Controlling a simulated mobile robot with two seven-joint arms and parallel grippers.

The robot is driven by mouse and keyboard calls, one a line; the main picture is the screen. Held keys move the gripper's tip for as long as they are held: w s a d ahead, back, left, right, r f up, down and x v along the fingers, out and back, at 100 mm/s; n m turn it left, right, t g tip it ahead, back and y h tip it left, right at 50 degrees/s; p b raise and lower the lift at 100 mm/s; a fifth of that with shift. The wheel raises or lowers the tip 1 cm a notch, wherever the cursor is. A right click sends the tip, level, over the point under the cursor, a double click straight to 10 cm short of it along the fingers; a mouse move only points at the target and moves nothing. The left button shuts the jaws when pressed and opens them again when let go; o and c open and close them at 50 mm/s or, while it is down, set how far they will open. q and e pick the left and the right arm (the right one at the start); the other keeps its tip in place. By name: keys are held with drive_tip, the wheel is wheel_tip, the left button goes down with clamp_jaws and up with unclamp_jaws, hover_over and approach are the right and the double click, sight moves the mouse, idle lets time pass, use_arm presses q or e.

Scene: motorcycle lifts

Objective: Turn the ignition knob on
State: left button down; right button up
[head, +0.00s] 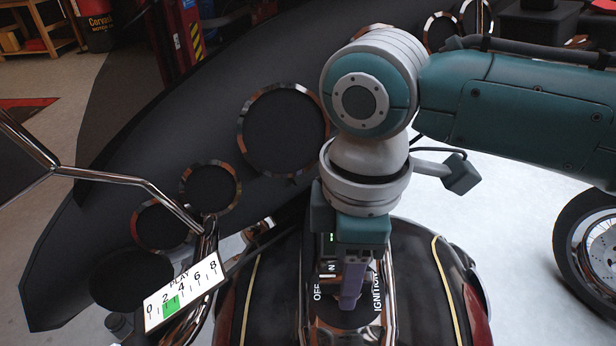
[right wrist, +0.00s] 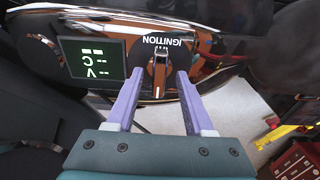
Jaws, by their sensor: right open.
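In the head view my right gripper (head: 351,300) points down over the panel and hides the knob. The words OFF and IGNITION (head: 377,303) show around it. My left gripper is not in view.
A small display (right wrist: 92,60) with green characters sits beside the knob. A PLAY scale (head: 182,293) with a green mark lies at the handlebar (head: 200,270). The dark tank (head: 425,285) surrounds the panel. A wheel (head: 590,245) stands at the right.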

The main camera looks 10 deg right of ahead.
drive_tip(key=shift+f, duration=0.45)
drive_tip(key=shift+c, duration=0.4)
clamp_jaws()
